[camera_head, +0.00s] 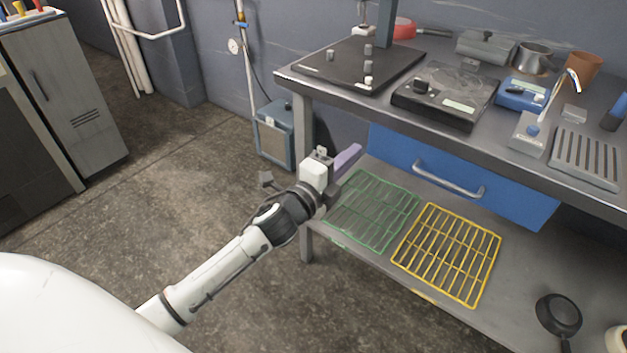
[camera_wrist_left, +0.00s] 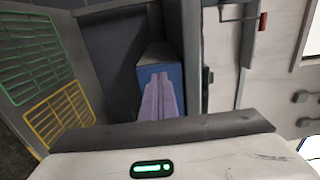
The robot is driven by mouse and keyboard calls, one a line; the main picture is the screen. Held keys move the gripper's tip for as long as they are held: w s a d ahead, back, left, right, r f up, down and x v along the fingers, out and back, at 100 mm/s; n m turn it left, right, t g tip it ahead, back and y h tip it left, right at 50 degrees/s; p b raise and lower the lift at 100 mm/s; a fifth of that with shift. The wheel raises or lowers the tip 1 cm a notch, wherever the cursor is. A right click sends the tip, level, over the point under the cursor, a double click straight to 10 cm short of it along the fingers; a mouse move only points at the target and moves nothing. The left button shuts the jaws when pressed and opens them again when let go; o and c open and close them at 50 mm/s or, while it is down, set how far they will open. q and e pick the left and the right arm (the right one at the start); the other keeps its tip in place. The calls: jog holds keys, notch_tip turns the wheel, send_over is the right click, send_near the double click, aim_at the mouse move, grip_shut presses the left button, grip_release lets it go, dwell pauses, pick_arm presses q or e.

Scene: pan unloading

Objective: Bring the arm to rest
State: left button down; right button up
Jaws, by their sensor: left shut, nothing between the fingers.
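My left arm reaches in from the left in the head view. Its gripper (camera_head: 347,158), with purple fingers, is beside the left end of the workbench, near the far corner of the green rack. In the left wrist view the two purple fingers (camera_wrist_left: 162,98) lie together, shut and with nothing between them. Behind them in that view is a blue and grey box. My right gripper is in neither view.
A green wire rack (camera_head: 375,210) and a yellow wire rack (camera_head: 447,254) lie on the lower shelf, with a small black pan (camera_head: 558,315) to the right. A blue drawer (camera_head: 510,203) hangs under the benchtop. A blue-grey box (camera_head: 273,135) stands on the floor by the wall.

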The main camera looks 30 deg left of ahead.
pick_arm(q)
jog(key=s, duration=0.8)
jog(key=s+d+f+n+g+p, duration=0.2)
jog(key=s+d+f+n+g, duration=0.1)
jog(key=s+f+n, duration=0.5)
jog(key=s+d+f+n+g+p, duration=0.2)
jog(key=s+d+f+n+g, duration=0.2)
jog(key=s+f+n, duration=0.5)
jog(key=s+f+g, duration=0.2)
jog(key=s+f, duration=0.2)
jog(key=s, duration=0.3)
jog(key=shift+s+d, duration=0.15)
jog(key=shift+d, duration=0.1)
